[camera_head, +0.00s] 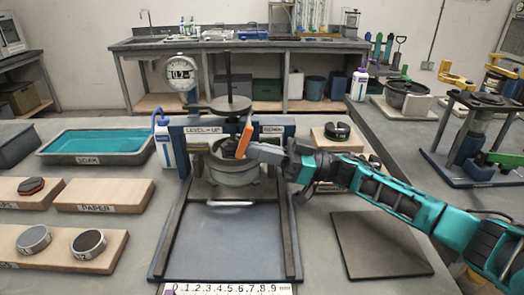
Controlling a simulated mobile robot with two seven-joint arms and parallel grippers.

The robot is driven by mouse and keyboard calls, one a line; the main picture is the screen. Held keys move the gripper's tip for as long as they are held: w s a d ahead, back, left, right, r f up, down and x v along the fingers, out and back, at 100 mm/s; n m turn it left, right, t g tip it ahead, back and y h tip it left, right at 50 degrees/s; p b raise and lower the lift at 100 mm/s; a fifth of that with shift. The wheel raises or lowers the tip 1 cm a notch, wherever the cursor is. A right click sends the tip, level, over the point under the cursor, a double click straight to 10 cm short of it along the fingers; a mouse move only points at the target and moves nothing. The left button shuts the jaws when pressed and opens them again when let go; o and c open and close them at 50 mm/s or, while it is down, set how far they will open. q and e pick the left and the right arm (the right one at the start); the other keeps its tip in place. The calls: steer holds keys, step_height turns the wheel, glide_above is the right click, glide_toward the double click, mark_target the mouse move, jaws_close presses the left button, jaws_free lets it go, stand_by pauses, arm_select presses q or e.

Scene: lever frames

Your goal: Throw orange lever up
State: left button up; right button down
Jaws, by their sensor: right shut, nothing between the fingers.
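The orange lever (243,141) stands tilted in a dark frame in the middle of the bench, its top leaning right. A label reading "LEVEL-UP" (203,130) is on the frame's crossbar. My right gripper (256,152) comes in from the right, shut and empty, with its tip right beside the lever's lower part. I cannot tell whether it touches the lever. A round metal pot (232,172) is under the lever and gripper, partly hidden. My left gripper is not in view.
A dial gauge (182,73) and a dark post with a disc (230,104) rise behind the frame. A dark flat plate (380,244) lies right, below my arm.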

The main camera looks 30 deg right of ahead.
steer(key=s+d, duration=0.5)
steer(key=d, duration=0.7)
steer(key=shift+s+f+b, duration=0.15)
steer(key=shift+s+b, duration=0.15)
steer(key=shift+s, duration=0.1)
